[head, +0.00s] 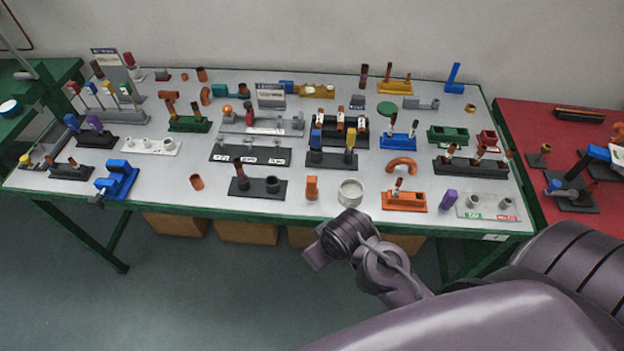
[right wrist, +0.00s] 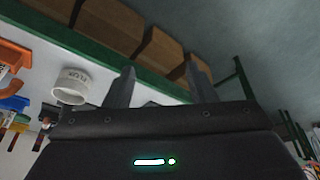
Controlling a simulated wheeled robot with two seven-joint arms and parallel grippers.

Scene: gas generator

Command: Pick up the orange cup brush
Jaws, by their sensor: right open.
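Several orange things stand on the grey table, and I cannot tell for sure which is the orange cup brush. A small upright orange piece (head: 312,187) stands near the front edge, left of a white round pot. An orange holder (head: 404,201) with a small upright piece in it stands right of the pot. My right gripper (head: 314,258) is in front of the table's front edge, apart from everything on it. In the right wrist view its two fingers (right wrist: 160,85) are apart with nothing between them. My left gripper is not in view.
The white pot (head: 350,193) stands at the front edge; it also shows in the right wrist view (right wrist: 72,86). Other tool holders crowd the table (head: 150,190). Cardboard boxes (head: 247,232) sit under it. A red table (head: 520,125) stands at the right.

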